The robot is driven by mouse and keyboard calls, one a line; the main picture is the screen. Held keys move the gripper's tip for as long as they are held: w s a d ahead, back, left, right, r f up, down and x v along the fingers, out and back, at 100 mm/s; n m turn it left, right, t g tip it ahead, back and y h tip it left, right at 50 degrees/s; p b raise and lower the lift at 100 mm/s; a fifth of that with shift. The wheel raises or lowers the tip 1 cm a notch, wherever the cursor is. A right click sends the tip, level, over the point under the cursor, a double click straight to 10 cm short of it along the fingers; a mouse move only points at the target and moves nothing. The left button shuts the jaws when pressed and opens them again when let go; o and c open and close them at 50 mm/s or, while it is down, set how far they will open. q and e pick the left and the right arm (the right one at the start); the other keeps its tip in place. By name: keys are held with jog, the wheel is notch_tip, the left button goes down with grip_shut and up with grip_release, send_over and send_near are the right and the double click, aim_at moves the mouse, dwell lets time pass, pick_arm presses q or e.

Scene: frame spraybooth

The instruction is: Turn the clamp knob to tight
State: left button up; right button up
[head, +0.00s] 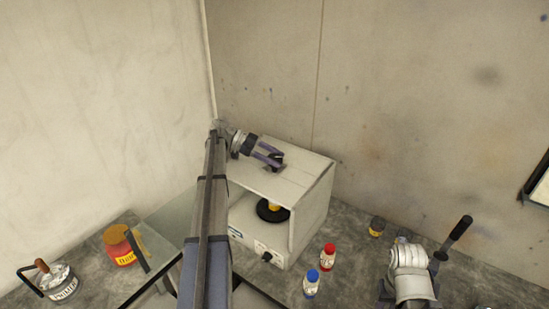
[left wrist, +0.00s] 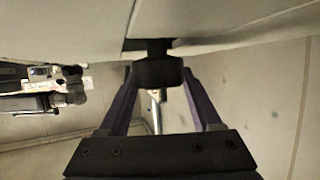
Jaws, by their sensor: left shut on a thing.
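The black clamp knob (left wrist: 158,71) shows between the two purple fingers of my left gripper (left wrist: 160,85) in the left wrist view. It sits on a short dark stem at the edge of a pale panel. In the head view my left gripper (head: 270,155) reaches over the top of the pale box-shaped booth (head: 300,175) and is shut on the knob. The fingers largely hide the knob there, and no tight or loose marking can be read. My right gripper's fingers do not show in either view.
A black turntable (head: 272,212) with a yellow part stands inside the booth. A red-capped bottle (head: 327,258), a blue-capped bottle (head: 311,284) and a dark-lidded jar (head: 377,227) stand to its right. A red pot (head: 118,243) and a primer can (head: 58,283) stand at left. Walls close the back.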

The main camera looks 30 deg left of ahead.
pick_arm(q)
jog(key=shift+s+f, duration=0.1)
jog(key=o, duration=1.4)
jog(key=shift+c, duration=0.2)
jog(key=p+v, duration=0.3)
jog(key=v, duration=0.4)
jog(key=shift+w, duration=0.2)
jog(key=shift+s+a, duration=0.2)
jog(key=shift+a, duration=0.15)
jog(key=shift+r, duration=0.25)
